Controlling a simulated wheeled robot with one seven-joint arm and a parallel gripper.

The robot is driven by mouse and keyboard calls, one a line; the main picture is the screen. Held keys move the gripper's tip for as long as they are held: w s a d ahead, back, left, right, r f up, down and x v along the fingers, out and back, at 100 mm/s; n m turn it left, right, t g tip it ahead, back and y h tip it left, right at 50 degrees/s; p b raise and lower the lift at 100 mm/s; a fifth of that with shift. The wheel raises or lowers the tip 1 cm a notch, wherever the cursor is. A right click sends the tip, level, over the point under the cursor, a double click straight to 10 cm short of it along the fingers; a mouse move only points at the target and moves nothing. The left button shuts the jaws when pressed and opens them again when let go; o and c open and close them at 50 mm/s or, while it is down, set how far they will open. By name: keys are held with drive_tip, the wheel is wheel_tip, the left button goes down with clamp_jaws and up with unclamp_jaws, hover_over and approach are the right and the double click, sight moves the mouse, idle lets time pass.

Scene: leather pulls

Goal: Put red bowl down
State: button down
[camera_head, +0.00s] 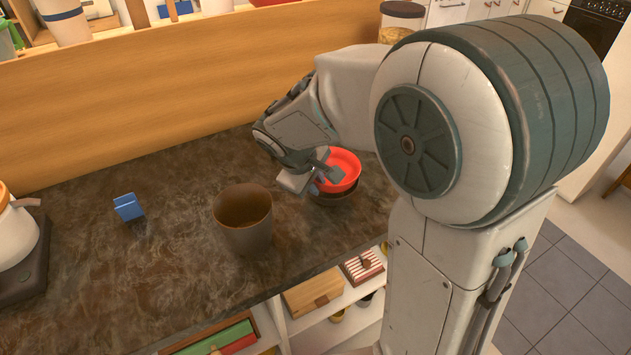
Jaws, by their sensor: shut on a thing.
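The red bowl (345,162) is at the right part of the dark countertop (110,262). My gripper (322,177) is shut on the bowl's left side. A dark round dish (338,198) shows directly under the red bowl. I cannot tell whether the two touch. The right side of the bowl is close to my arm, which hides part of the counter behind it.
A brown cup-like pot (243,218) stands left of the bowl. A small blue object (128,207) and a white pot (14,232) are farther left. A wooden panel (150,100) rises along the back. Open shelves (335,305) lie below the front edge.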

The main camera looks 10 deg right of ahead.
drive_tip(key=c, duration=1.4)
unclamp_jaws()
drive_tip(key=shift+f, duration=0.1)
drive_tip(key=shift+d, duration=0.1)
drive_tip(key=shift+r+p, duration=0.65)
drive_tip(key=v, duration=1.2)
drive_tip(key=s+d+f+m+y, duration=0.1)
drive_tip(key=s+d+f+m, duration=0.1)
drive_tip(key=s+m, duration=0.1)
drive_tip(key=s+d+f+m+y, duration=0.1)
drive_tip(key=s+d+f+m, duration=0.1)
drive_tip(key=s, duration=0.4)
drive_tip(key=s+d+f+m+y, duration=0.1)
drive_tip(key=s+d+f+m, duration=0.1)
drive_tip(key=s+d+m, duration=0.2)
drive_tip(key=shift+s+d+f+y, duration=0.15)
drive_tip(key=shift+s+f+y, duration=0.1)
drive_tip(key=shift+s+y, duration=0.15)
